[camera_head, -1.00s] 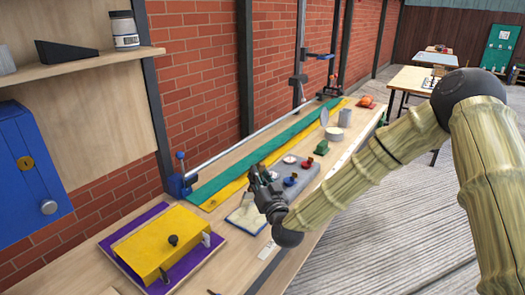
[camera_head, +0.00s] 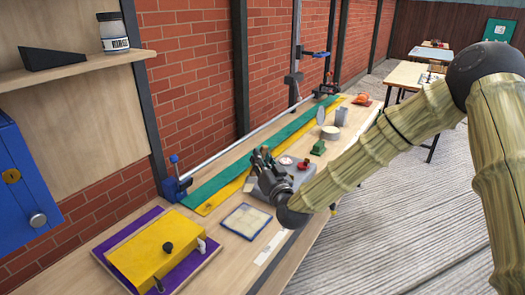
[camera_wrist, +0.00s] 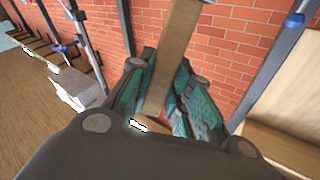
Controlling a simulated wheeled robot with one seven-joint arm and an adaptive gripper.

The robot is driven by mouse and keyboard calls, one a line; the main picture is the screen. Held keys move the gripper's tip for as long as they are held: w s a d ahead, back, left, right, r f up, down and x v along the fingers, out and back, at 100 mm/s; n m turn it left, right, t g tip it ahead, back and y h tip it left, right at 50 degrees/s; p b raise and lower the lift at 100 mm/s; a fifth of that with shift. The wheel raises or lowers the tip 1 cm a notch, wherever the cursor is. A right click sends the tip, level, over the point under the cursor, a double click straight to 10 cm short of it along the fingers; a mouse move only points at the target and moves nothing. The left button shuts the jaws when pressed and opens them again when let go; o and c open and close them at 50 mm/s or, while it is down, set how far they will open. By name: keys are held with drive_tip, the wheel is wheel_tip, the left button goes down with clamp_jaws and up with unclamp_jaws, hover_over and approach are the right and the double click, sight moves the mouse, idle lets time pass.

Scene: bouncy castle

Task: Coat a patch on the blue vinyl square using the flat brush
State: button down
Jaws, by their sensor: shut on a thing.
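The vinyl square (camera_head: 246,221) lies flat on the bench in the head view, with a pale cream face inside a dark blue border. My gripper (camera_head: 265,160) is above the bench, beyond and to the right of the square and apart from it. In the wrist view my gripper (camera_wrist: 160,100) is shut on a flat tan handle, which I take for the flat brush (camera_wrist: 176,55). The handle runs up out of the frame at the top. The brush's bristles cannot be made out in either view.
A yellow box (camera_head: 150,246) on a purple board stands left of the square. A grey block (camera_head: 290,178) with small items is behind my gripper. Green (camera_head: 225,177) and yellow (camera_head: 222,194) strips run along the wall side. A white strip (camera_head: 272,247) lies right of the square.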

drive_tip(key=shift+r+p, duration=0.35)
drive_tip(key=shift+r, duration=0.8)
drive_tip(key=shift+f+b, duration=0.5)
drive_tip(key=shift+f, duration=0.05)
drive_tip(key=shift+s+r, duration=0.1)
drive_tip(key=shift+r, duration=0.1)
